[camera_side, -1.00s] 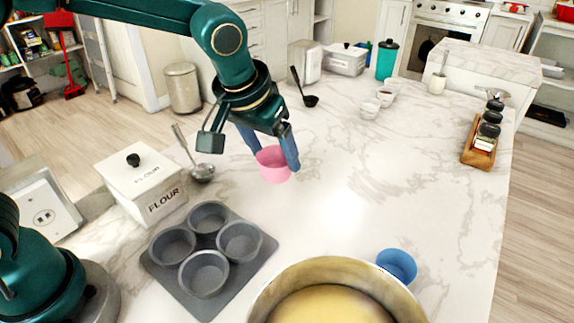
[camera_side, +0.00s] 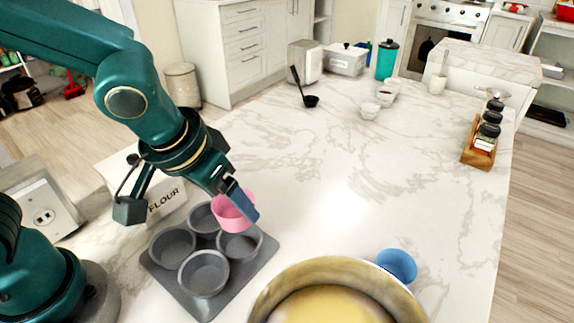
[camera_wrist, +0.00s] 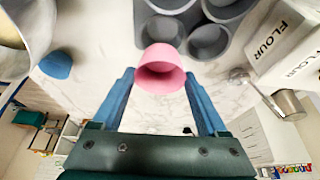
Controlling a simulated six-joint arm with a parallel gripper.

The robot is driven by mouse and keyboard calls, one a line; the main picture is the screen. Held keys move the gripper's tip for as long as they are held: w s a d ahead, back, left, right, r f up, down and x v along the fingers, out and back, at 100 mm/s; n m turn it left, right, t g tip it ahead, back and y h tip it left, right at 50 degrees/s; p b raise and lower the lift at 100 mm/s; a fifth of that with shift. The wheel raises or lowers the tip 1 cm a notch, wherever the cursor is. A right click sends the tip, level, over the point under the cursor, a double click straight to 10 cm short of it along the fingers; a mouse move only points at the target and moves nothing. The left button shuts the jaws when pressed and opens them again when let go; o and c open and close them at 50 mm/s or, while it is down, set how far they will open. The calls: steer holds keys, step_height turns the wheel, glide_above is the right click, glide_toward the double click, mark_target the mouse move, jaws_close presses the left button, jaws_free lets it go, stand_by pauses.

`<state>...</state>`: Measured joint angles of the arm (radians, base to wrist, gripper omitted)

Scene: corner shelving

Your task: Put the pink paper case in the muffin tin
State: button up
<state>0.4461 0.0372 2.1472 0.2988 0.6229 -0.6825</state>
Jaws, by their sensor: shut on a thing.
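The pink paper case (camera_side: 230,213) is held in my gripper (camera_side: 240,200), whose blue fingers are shut on it. In the side view it is above the back right part of the grey muffin tin (camera_side: 185,293), in front of the back cups and partly hiding them. The wrist view shows the pink case (camera_wrist: 160,72) between the fingertips (camera_wrist: 158,78), with the tin (camera_wrist: 205,10) beyond it. The tin's visible cups look empty.
A white flour box (camera_side: 165,195) stands behind the tin, partly hidden by my arm. A large bowl of yellow batter (camera_side: 335,300) stands at the front, with a blue paper case (camera_side: 397,264) to its right. The counter's middle is clear.

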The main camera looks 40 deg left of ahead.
steer(key=shift+f, duration=0.1)
steer(key=shift+f, duration=3.3)
steer(key=shift+f, duration=0.1)
steer(key=o, duration=1.2)
steer(key=shift+v, duration=2.65)
steer(key=shift+w, duration=0.1)
